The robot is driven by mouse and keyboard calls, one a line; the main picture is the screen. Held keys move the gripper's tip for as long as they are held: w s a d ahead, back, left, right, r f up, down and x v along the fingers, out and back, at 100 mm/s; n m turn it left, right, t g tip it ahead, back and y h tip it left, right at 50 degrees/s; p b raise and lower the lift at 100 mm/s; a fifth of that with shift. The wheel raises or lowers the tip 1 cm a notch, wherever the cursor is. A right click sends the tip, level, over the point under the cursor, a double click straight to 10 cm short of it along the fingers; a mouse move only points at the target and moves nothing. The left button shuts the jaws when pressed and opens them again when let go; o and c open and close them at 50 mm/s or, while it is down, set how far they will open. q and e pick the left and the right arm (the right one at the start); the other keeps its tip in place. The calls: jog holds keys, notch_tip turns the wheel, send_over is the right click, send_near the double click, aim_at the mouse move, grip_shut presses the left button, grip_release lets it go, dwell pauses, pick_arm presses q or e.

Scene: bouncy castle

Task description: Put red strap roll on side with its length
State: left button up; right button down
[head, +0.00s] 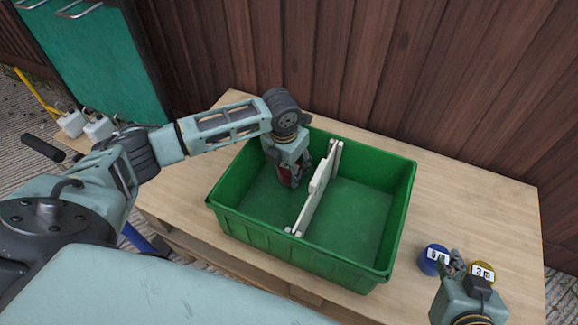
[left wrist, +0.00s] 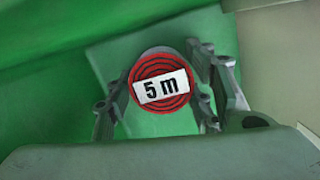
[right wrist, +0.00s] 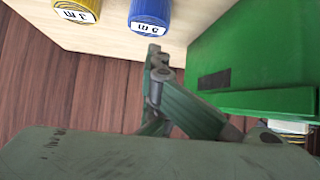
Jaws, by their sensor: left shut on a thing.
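The red strap roll (left wrist: 161,92) carries a white "5 m" label and sits between the fingers of my left gripper (left wrist: 160,98). In the head view the roll (head: 287,174) is partly hidden by my left gripper (head: 292,170), which is shut on it inside the left compartment of the green crate (head: 318,257). A white divider (head: 317,190) splits the crate in two. The right compartment is empty. My right gripper (head: 452,264) is beside the blue roll, right of the crate; its fingertips look close together, but the gap is unclear.
A blue roll (head: 432,260) labelled "5 m" and a yellow roll (head: 483,272) labelled "3 m" stand on the wooden table (head: 470,205) right of the crate. A wooden wall (head: 420,70) is behind. White jugs (head: 98,127) are at the far left.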

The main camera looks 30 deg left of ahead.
aim_at(287, 168)
pick_arm(q)
jog(key=o, duration=1.3)
